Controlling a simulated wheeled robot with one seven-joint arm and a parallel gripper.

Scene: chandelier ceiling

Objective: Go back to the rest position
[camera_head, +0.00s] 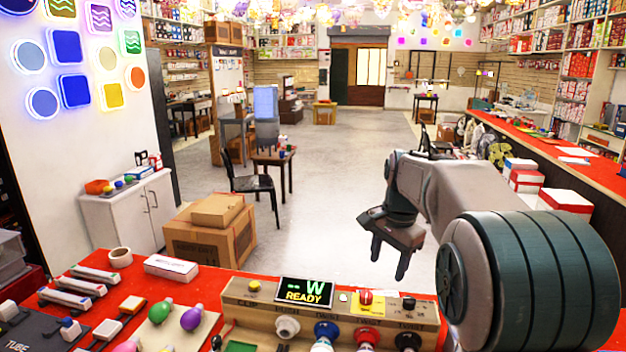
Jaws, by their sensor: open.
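My gripper (388,268) hangs at the end of my bent arm, right of the middle of the picture. Its two fingers point down and stand apart, with nothing between them. It appears over the grey floor, beyond the far edge of the red-topped table (230,283). My arm reaches in from the lower right and hides part of the table's right side and the floor behind it.
A wooden test panel (262,302) with a "READY" display (305,291) stands on the table. Bulbs, including a purple one (191,318), lie to its left. Cardboard boxes (212,240) and a black chair (252,185) stand beyond. A red counter (545,160) runs along the right. The middle floor is clear.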

